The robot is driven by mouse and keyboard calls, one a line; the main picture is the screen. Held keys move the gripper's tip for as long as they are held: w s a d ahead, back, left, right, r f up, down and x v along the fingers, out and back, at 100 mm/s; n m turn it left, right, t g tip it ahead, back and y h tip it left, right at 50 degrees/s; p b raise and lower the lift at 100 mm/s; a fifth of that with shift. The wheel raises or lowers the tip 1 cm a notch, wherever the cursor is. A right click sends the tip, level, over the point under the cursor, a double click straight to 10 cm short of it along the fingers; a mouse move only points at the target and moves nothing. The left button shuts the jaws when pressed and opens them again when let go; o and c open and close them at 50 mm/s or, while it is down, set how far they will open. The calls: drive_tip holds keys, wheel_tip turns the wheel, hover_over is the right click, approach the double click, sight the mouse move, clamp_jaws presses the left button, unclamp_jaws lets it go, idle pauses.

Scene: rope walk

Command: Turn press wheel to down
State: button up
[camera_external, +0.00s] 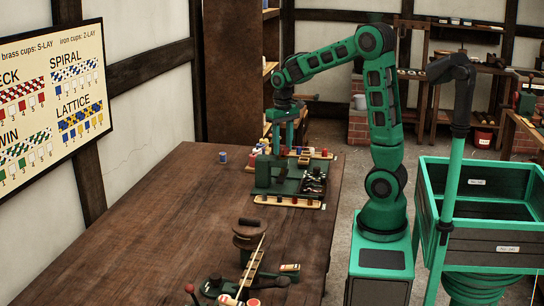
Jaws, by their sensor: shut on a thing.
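The green press (266,172) stands on the far right part of the wooden table, upright. My arm reaches over to it from the right, and my gripper (285,104) points down at the top of the press. The gripper is shut on the press wheel at the top of the press post. The wheel is small and dark here and mostly covered by the gripper, so its turned position cannot be told.
The wooden table (150,225) is bare on its left side. Trays with coloured cups lie around the press, one tray (288,202) in front. A round dark wooden piece (249,232) and other tools lie nearer. A pattern board (50,105) hangs on the left wall.

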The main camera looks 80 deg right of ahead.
sight(282, 148)
drive_tip(key=m, duration=0.6)
drive_tip(key=shift+w+a+r, duration=0.1)
drive_tip(key=shift+w, duration=0.05)
drive_tip(key=m, duration=0.6)
drive_tip(key=shift+m, duration=0.3)
drive_tip(key=o, duration=0.9)
drive_tip(key=shift+w, duration=0.1)
drive_tip(key=shift+o, duration=0.8)
wheel_tip(282, 148, up, 11)
drive_tip(key=shift+f, duration=0.2)
